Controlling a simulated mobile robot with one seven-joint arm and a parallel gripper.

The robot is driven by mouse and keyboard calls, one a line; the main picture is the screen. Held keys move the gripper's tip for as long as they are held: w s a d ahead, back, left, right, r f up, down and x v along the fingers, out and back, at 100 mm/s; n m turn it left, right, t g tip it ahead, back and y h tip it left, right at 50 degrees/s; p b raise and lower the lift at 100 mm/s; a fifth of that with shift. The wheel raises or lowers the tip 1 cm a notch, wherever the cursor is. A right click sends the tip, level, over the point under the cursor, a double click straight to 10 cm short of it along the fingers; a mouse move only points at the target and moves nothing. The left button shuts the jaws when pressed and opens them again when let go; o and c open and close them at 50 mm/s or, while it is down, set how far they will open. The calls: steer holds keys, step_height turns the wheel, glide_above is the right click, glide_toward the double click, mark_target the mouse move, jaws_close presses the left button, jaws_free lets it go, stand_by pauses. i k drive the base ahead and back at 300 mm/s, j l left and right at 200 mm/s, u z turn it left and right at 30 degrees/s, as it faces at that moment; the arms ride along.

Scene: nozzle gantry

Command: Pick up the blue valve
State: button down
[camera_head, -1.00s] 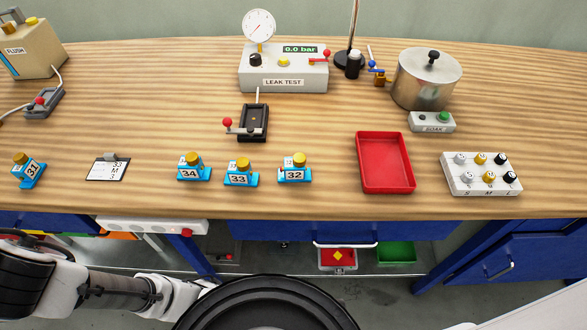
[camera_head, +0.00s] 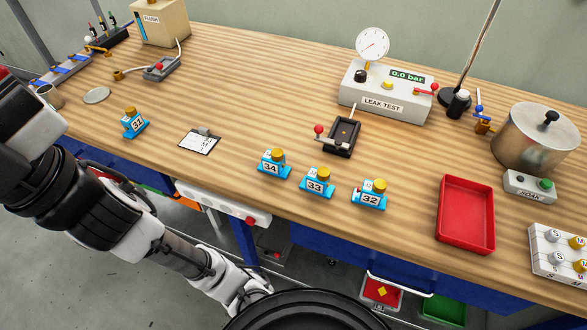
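A small brass valve with a blue handle (camera_head: 480,119) stands at the back right of the table, between the black bottle and the steel pot. Several light-blue blocks with yellow knobs and number labels also stand on the table: 31 (camera_head: 134,123) at the left, then 34 (camera_head: 273,164), 33 (camera_head: 317,182) and 32 (camera_head: 370,194) in a row near the front edge. I cannot tell which of these the name blue valve means. My arm runs up the left side and leaves the picture; my gripper is not in view.
A leak tester (camera_head: 385,95) with a gauge stands behind a black lever fixture (camera_head: 342,137). A red tray (camera_head: 466,205), a soak pot (camera_head: 536,140) and a white knob rack (camera_head: 556,270) are at the right. A clipboard (camera_head: 199,142) lies between blocks 31 and 34.

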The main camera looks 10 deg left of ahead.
mark_target(371, 194)
steer(key=j+z, duration=0.75)
steer(key=z, duration=0.2)
steer(key=k+j, duration=0.1)
steer(key=j, duration=0.3)
steer(key=j+z, duration=0.1)
steer(key=j, duration=0.35)
steer(key=k+j, duration=0.15)
steer(key=j, duration=0.25)
steer(key=k+j+z, duration=0.1)
steer(key=j, duration=0.3)
steer(key=i+l, duration=0.2)
steer(key=i, duration=0.3)
